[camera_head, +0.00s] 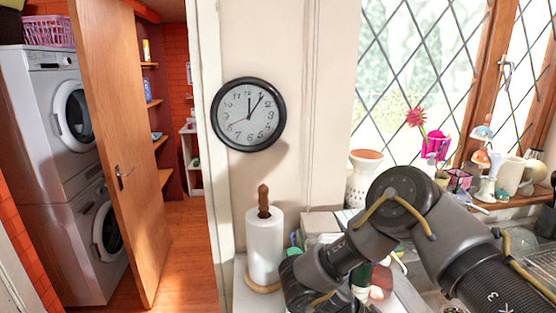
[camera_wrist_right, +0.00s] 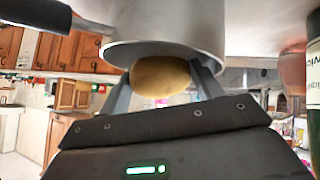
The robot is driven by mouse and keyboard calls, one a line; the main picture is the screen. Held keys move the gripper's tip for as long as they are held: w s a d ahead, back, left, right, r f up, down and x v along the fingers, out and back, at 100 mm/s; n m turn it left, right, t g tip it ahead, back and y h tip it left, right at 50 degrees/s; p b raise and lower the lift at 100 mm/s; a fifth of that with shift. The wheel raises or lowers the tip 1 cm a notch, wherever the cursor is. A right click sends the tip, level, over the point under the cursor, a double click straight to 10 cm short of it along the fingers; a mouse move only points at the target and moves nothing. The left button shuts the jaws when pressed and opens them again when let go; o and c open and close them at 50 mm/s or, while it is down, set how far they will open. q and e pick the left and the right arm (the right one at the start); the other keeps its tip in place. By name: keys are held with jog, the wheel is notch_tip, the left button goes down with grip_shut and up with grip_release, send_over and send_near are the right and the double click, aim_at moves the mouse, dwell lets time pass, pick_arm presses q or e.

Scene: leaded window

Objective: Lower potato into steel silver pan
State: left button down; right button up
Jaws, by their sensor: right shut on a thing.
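In the right wrist view, the yellow-brown potato (camera_wrist_right: 160,80) sits between the two fingers of my right gripper (camera_wrist_right: 158,68), which is shut on it. The steel silver pan (camera_wrist_right: 170,35) is right at the fingertips, its round rim behind the potato and its dark handle (camera_wrist_right: 36,13) reaching to the upper left. The potato overlaps the pan's opening in this view; I cannot tell whether it touches the pan. In the head view my right arm comes in from the right and hides its gripper, the potato and the pan. My left gripper is in neither view.
A dark bottle (camera_wrist_right: 314,110) stands close at the right edge of the wrist view, beside a copper-coloured vessel (camera_wrist_right: 292,68). In the head view, a paper towel roll (camera_head: 264,248) stands left of my arm. A white pierced pot (camera_head: 362,185) stands behind it.

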jog(key=shift+f+b, duration=0.4)
jog(key=shift+f, duration=0.25)
dwell(0.3)
jog(key=o, duration=1.1)
